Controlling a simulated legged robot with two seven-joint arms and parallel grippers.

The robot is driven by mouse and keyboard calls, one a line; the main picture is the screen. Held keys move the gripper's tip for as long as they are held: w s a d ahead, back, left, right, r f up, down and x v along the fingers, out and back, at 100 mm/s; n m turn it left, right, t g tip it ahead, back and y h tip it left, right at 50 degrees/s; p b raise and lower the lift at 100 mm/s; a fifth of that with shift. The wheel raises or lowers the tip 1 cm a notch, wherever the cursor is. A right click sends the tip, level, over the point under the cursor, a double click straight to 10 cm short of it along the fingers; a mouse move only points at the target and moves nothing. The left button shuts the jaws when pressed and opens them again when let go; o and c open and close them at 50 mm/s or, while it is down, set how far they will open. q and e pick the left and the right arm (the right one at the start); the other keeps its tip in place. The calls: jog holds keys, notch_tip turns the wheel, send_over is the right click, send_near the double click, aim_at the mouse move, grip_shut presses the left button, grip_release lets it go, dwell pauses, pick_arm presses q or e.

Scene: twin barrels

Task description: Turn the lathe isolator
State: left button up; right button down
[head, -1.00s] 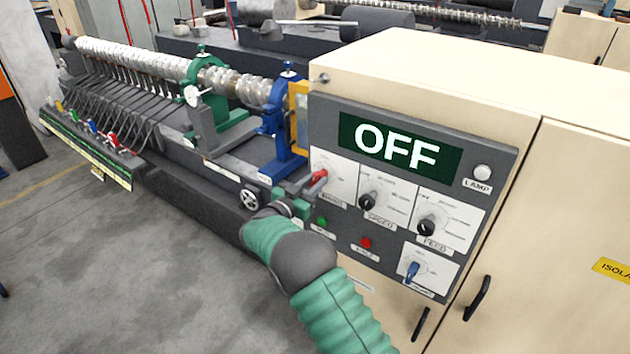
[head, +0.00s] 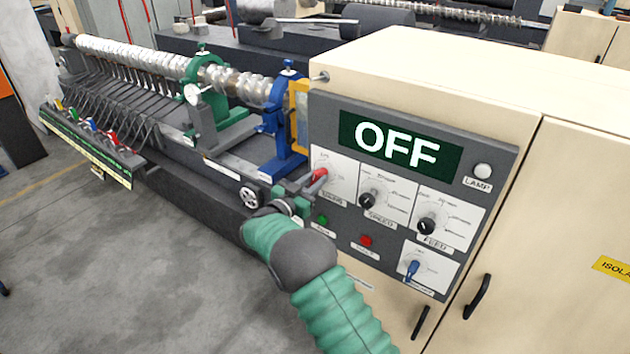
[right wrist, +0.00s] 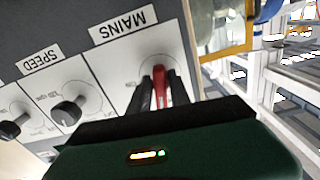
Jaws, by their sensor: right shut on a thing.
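The red mains knob (head: 320,176) sits on a white plate at the left end of the lathe's grey control panel (head: 330,237). In the right wrist view the red knob (right wrist: 159,83) lies between two dark fingers, under an upside-down MAINS label. My right gripper (head: 304,190) is shut on this knob, as the wrist view also shows (right wrist: 157,92). The panel display (head: 400,146) reads OFF. A yellow label (head: 612,270) beginning ISOLA is cut off at the right edge. My left gripper is out of view.
Black speed (head: 368,200) and feed (head: 427,226) knobs and a blue knob (head: 412,269) are right of the held knob. Green (head: 322,220) and red (head: 366,240) buttons sit below. The lathe bed runs left. Open floor lies in front.

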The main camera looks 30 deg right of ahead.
jog(key=shift+r, duration=0.1)
jog(key=c, duration=1.4)
grip_release()
jog(key=b+v, duration=0.5)
jog(key=v, duration=1.2)
jog(key=shift+w, duration=0.2)
